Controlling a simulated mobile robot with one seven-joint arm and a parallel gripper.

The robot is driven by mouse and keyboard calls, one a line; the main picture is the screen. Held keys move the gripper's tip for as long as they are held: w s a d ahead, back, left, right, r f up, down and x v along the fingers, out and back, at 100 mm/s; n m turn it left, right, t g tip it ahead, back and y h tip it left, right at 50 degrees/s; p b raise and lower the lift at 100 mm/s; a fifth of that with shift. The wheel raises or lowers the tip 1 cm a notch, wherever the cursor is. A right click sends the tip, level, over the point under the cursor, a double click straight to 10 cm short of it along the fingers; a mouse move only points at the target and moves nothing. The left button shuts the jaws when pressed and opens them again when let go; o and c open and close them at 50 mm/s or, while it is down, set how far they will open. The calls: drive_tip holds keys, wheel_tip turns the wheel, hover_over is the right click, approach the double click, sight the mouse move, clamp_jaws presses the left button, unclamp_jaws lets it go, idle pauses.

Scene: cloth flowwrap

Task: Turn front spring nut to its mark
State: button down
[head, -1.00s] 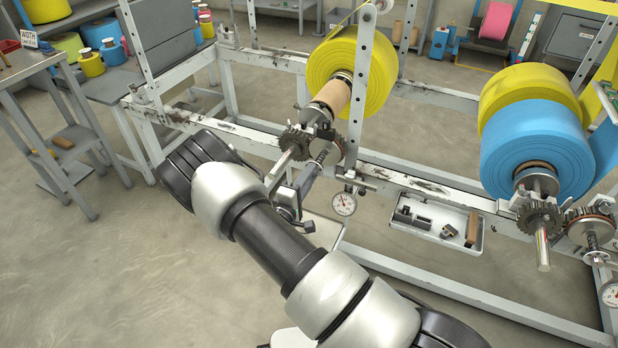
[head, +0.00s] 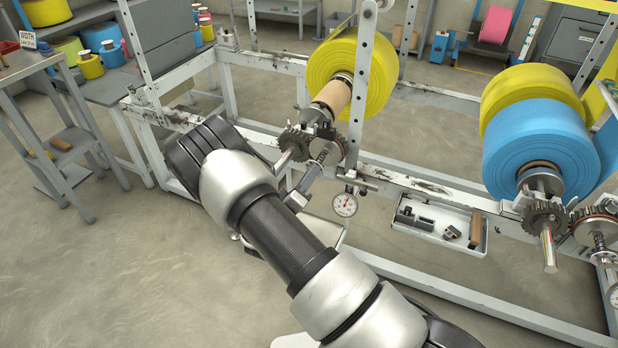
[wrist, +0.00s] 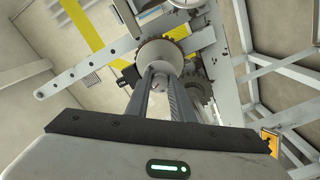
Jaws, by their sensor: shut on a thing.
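My gripper (head: 304,184) is at the yellow roll's brake, its fingers lined up with the spring shaft (head: 320,158) in front of a toothed disc (head: 327,148). In the wrist view my gripper's fingers (wrist: 161,78) lie on both sides of the shaft end, closed on the spring nut. The nut itself is hidden between the fingers, and I cannot make out its mark. The toothed disc (wrist: 166,58) shows beyond the fingertips. A round dial gauge (head: 345,205) hangs from the frame rail just right of my gripper.
A second gear (head: 294,142) sits close to the left of the disc. The upright perforated post (head: 361,90) stands just right. Blue roll (head: 538,150) and another spring brake (head: 598,240) are at right. Floor is open at left.

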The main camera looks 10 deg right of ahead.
idle(0.4)
drive_tip(key=c, duration=1.5)
unclamp_jaws()
drive_tip(key=shift+c, duration=0.2)
drive_tip(key=p+v, duration=0.2)
drive_tip(key=v, duration=1.5)
drive_tip(key=shift+s+a, duration=0.15)
